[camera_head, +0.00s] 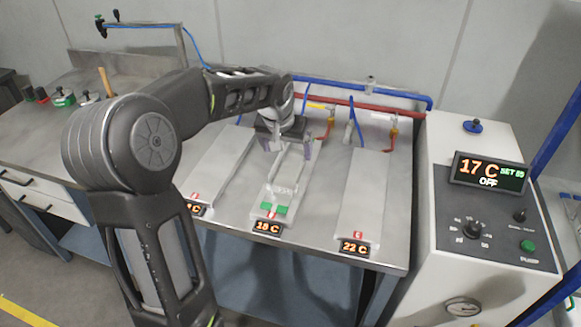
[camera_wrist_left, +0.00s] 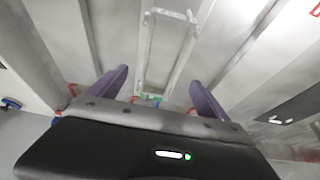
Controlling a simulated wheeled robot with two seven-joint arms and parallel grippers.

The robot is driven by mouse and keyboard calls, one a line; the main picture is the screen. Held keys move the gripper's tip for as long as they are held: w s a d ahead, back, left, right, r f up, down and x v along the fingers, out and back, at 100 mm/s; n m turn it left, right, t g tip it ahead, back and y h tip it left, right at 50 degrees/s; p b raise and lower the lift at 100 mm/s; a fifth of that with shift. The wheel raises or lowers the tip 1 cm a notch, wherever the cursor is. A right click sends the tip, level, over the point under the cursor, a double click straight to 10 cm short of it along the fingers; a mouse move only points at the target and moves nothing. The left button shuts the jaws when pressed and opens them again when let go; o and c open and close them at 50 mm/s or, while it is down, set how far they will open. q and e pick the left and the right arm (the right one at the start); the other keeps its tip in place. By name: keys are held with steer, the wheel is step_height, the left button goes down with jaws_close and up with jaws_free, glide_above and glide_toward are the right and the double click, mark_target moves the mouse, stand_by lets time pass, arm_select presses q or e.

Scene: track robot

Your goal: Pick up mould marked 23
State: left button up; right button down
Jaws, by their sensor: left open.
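A long grey metal mould (camera_head: 285,180) with a raised open frame lies on the middle plate of the bench. Its near end has green pads and a small red mark; I cannot read a number 23 on it. My left gripper (camera_head: 288,148) is over the far part of this mould, pointing down, open and empty. In the left wrist view the purple fingers of the gripper (camera_wrist_left: 158,77) stand apart, one to each side of the mould's frame (camera_wrist_left: 150,50). I cannot tell whether they touch it. My right gripper is not in view.
A left plate (camera_head: 220,160) and a right plate (camera_head: 376,190) flank the middle one, with temperature displays at their front edges; the right display (camera_head: 356,247) reads 22 C. Blue and red pipes (camera_head: 360,92) run behind. A control cabinet (camera_head: 480,235) stands at the right.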

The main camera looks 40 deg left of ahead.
mark_target(291, 166)
arm_select(q)
steer(key=shift+x, duration=1.4)
steer(key=shift+f+p, duration=0.1)
steer(key=shift+p, duration=0.2)
steer(key=shift+w+a+f, duration=0.1)
steer(key=shift+w+f, duration=0.05)
steer(key=shift+f, duration=0.2)
steer(key=p+x, duration=0.1)
steer(key=x, duration=0.3)
steer(key=shift+a+f, duration=0.1)
jaws_close()
steer(key=shift+w, duration=0.1)
